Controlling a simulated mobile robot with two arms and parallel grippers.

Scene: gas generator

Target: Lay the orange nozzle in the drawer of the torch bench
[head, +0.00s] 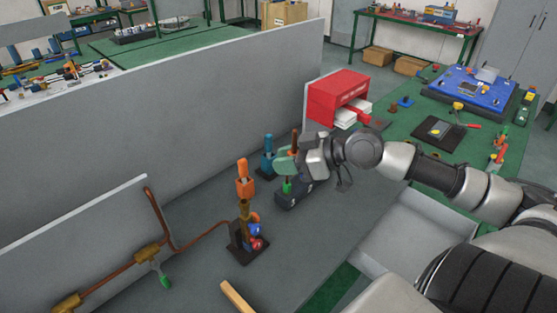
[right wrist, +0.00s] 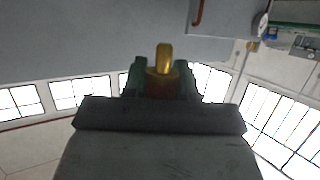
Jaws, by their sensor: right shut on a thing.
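My right gripper (head: 287,160) is over the dark nozzle rack (head: 292,196) on the grey bench. Its green fingers are shut on a slim orange-brown piece (head: 295,139), which I take to be the orange nozzle. In the right wrist view its brass tip (right wrist: 164,58) sticks out between the fingers (right wrist: 160,80), with a dark reddish part below. The rest of it is hidden. An open light grey tray-like drawer (head: 418,228) shows below the green-topped bench, partly behind my right arm; it looks empty. My left gripper is out of view.
An orange-handled torch (head: 245,180) stands upright on a dark base with blue and red knobs. A blue piece (head: 268,156) stands behind the rack. A red cabinet (head: 338,95) and a grey partition (head: 180,100) stand behind. Copper piping (head: 165,225) runs at left.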

